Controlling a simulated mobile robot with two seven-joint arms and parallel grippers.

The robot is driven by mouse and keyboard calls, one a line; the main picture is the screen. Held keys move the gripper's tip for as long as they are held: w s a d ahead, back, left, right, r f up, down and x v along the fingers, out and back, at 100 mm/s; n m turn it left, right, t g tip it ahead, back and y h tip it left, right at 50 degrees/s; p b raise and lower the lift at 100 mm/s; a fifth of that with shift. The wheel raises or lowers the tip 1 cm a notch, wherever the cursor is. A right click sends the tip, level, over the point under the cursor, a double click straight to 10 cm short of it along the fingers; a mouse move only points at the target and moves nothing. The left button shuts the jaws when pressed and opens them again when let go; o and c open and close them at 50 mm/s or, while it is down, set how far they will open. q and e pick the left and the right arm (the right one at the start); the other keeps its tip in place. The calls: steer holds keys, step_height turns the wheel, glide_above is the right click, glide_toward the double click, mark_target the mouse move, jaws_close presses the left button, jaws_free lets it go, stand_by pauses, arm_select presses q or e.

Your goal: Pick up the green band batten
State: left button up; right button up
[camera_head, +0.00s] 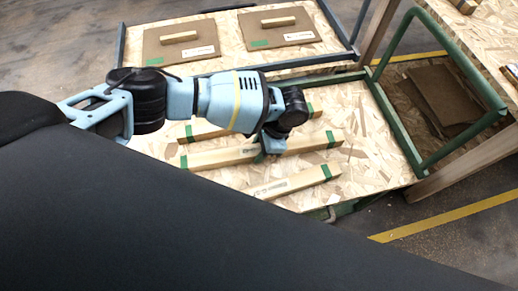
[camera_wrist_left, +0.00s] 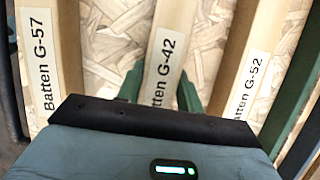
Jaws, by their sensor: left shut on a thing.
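Three pale wooden battens with green bands near their ends lie side by side on a chipboard surface. My left gripper (camera_head: 266,152) is down at the middle batten (camera_head: 222,157), about halfway along it. In the left wrist view its two green fingers (camera_wrist_left: 159,92) sit on either side of the batten labelled G-42 (camera_wrist_left: 166,48), shut on it. Batten G-57 (camera_wrist_left: 40,60) lies to its left and batten G-52 (camera_wrist_left: 253,65) to its right. In the head view, one other batten (camera_head: 298,181) lies nearer and another (camera_head: 205,131) farther. My right gripper is not in view.
The chipboard deck (camera_head: 355,115) has a green tubular frame (camera_head: 455,65) at its right. Behind is another chipboard deck (camera_head: 228,40) with two brown panels bearing wooden strips. Brown sheets (camera_head: 440,95) lie at the right. A yellow floor line (camera_head: 450,215) runs at lower right.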

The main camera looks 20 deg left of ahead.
mark_target(259, 149)
arm_select(q)
step_height(259, 149, up, 9)
steer(key=shift+r+p, duration=0.1)
steer(key=shift+p, duration=0.8)
steer(key=shift+r, duration=0.45)
